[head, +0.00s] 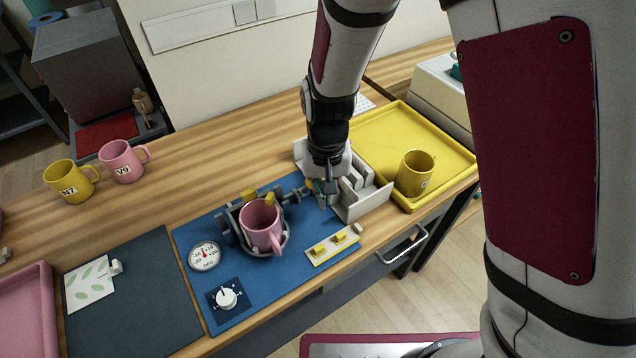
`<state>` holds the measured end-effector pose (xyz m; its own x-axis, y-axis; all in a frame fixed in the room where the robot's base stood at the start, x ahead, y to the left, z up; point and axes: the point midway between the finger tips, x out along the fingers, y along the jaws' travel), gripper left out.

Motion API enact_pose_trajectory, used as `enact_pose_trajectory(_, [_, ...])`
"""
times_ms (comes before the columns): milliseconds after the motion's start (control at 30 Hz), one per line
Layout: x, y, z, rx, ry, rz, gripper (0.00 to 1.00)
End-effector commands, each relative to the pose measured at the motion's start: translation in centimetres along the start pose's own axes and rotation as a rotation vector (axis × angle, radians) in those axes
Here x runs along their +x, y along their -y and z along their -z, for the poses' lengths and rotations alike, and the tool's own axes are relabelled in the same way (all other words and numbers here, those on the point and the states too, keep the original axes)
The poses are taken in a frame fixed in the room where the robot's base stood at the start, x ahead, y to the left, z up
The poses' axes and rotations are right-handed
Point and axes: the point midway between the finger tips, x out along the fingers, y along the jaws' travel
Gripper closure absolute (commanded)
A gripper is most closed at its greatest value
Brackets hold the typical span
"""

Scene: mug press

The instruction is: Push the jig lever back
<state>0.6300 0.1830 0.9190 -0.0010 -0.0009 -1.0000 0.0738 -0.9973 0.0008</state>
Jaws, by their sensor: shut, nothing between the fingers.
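The jig (232,222) is a dark grey fixture with yellow pads on a blue mat. A pink mug (260,222) sits upright in it, with its handle toward the front. A dark linkage (292,195), which looks like the jig lever, runs from the jig's right side toward my gripper. My gripper (325,198) is shut with nothing in it and points down at the right end of this linkage. My wrist and fingers partly hide that end. I cannot tell whether they touch it.
A white slotted rack (368,203) stands close at the right of my gripper. A yellow tray (450,150) holds a yellow mug (415,172). A dial gauge (204,256), a white knob (227,298) and a yellow-button panel (333,245) sit on the blue mat (265,292).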

Motion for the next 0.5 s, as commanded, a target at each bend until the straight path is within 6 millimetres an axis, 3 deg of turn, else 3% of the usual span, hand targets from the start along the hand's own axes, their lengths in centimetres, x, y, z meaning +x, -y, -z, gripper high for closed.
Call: enact_pose_trajectory(500, [0.36, -0.13, -0.01, 0.003, -0.001, 0.001, 1.0])
